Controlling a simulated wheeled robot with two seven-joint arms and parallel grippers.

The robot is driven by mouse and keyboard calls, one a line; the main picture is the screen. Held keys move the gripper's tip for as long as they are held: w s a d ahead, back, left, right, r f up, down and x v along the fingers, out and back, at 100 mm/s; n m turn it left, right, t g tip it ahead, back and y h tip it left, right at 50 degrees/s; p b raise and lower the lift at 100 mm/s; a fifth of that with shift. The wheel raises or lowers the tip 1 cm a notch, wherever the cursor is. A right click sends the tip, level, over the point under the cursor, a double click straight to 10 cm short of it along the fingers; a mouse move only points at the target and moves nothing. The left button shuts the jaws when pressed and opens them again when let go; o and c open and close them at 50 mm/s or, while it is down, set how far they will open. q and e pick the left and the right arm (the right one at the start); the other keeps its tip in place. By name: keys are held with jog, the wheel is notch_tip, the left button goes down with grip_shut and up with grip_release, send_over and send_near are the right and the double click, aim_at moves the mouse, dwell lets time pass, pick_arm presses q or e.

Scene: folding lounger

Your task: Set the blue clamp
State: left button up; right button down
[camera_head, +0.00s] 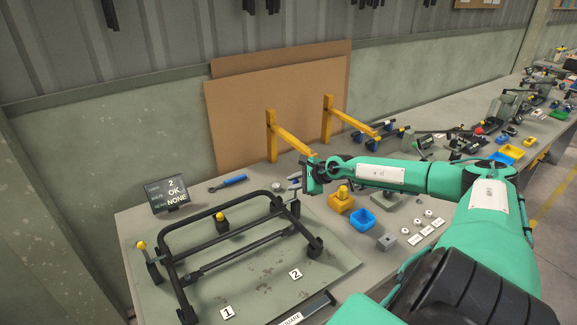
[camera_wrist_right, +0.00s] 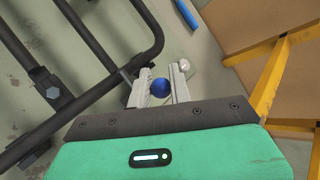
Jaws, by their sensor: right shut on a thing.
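My right gripper (camera_head: 313,184) hangs at the far right corner of the black tubular frame (camera_head: 232,238). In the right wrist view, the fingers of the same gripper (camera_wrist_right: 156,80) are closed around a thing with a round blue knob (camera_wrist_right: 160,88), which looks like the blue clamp. Its lower part is hidden, and I cannot tell whether it touches the frame. The frame tube (camera_wrist_right: 150,52) passes just left of the fingers. Two yellow-knobbed clamps sit at the frame, one at the left (camera_head: 141,246) and one at the inner back (camera_head: 220,217). My left gripper is not in view.
A display (camera_head: 167,192) reading "2 OK NONE" stands at the back left. A blue-handled tool (camera_head: 229,183) lies behind the frame. Yellow brackets (camera_head: 272,135) stand at the back. A yellow block (camera_head: 341,203) and blue bin (camera_head: 362,220) are right of the frame.

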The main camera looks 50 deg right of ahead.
jog(key=shift+s+a+f, duration=0.15)
jog(key=shift+s+f, duration=0.05)
jog(key=shift+f, duration=0.15)
jog(key=c, duration=1.3)
grip_release()
jog(key=shift+d+r, duration=0.2)
